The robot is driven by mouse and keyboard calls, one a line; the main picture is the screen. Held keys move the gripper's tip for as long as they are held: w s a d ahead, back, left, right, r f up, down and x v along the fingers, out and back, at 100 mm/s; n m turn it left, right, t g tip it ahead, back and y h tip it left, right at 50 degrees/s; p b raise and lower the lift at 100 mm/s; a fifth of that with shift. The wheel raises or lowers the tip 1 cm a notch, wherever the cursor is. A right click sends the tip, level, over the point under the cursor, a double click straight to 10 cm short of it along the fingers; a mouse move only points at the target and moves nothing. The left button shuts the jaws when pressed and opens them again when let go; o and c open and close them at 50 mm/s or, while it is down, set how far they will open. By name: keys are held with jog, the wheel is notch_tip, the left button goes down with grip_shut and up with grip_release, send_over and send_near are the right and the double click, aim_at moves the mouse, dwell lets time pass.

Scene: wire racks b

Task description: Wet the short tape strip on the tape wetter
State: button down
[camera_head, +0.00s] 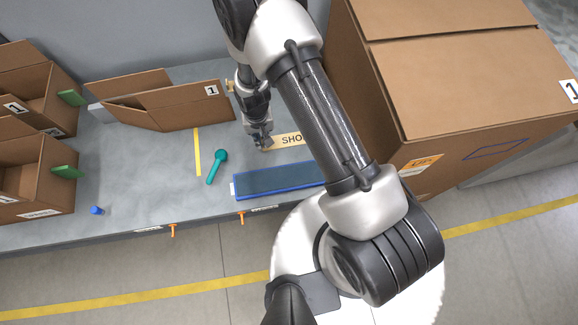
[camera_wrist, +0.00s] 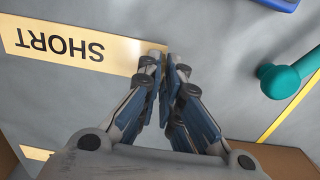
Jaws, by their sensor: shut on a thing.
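The short tape strip (camera_head: 288,140) is a flat tan piece marked SHORT, partly hidden behind my arm in the head view. In the wrist view the strip (camera_wrist: 75,47) reaches from the left edge to my fingertips. My gripper (camera_head: 264,144) is shut on the end of the strip; its fingers are nearly together in the wrist view (camera_wrist: 167,62). The strip looks flat and close to the bench, but I cannot tell whether it touches. A long blue tray with a dark top, apparently the tape wetter (camera_head: 275,180), lies nearer the bench's front edge, apart from the strip.
A teal handled tool (camera_head: 216,166) lies left of the tray; it shows in the wrist view (camera_wrist: 281,80). An open carton (camera_head: 165,105) stands behind, and a large carton (camera_head: 465,90) stands right. A small blue object (camera_head: 96,210) is far left. Bench between is clear.

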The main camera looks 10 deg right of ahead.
jog(key=shift+r, duration=0.15)
jog(key=shift+r+p, duration=1.3)
jog(key=shift+r, duration=0.6)
